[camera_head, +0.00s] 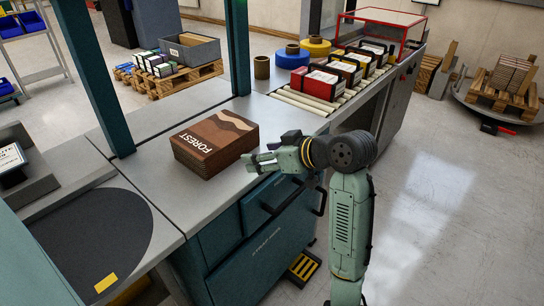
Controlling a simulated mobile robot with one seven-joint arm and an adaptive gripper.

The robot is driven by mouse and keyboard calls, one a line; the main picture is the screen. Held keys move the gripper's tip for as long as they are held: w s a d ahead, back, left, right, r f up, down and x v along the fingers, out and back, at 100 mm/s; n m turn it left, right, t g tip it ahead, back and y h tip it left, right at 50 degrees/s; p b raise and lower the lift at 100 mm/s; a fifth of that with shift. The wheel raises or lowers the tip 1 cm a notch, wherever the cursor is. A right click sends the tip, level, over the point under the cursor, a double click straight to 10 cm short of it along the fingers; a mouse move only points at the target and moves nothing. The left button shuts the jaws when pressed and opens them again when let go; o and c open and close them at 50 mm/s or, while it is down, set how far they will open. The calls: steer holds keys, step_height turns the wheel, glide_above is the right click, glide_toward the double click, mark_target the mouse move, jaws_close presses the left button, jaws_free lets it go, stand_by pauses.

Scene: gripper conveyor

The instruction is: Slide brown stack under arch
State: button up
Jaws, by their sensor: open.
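A brown stack (213,142) labelled FOREST lies flat on the grey worktop. A teal arch (95,70) stands over the counter; one upright rises left of the stack and another (239,45) stands behind it. The stack sits on the near side of the arch, apart from the uprights. My gripper (256,162) is at the right side of the stack, low over the worktop edge, its fingers apart and pointing left towards it. I cannot tell whether the fingers touch the stack.
A brown roll (262,67) stands on the worktop behind. Blue (291,57) and yellow (316,47) tape rolls stand beside the roller conveyor (311,101), which carries several boxed stacks. A round dark disc (92,240) lies at the left. The worktop between the uprights is clear.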

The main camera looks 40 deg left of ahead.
mark_target(235, 149)
steer(key=b+x, duration=0.1)
steer(key=x, duration=0.6)
steer(key=shift+a+r, duration=0.15)
steer(key=shift+a, duration=0.1)
steer(key=shift+a, duration=0.1)
steer(key=shift+w+a, duration=0.2)
steer(key=shift+a, duration=1.15)
steer(key=shift+n+g, duration=0.5)
steer(key=shift+w+a+p, duration=0.15)
steer(key=shift+a+p, duration=0.8)
steer(key=shift+a, duration=2.05)
steer(key=shift+a, duration=0.15)
steer(key=shift+w+a+p, duration=0.2)
steer(key=shift+a+p, duration=0.25)
steer(key=shift+a, duration=1.95)
steer(key=shift+w+a+p, duration=0.2)
steer(key=shift+a+p, duration=0.2)
steer(key=shift+a, duration=2)
steer(key=shift+a, duration=0.1)
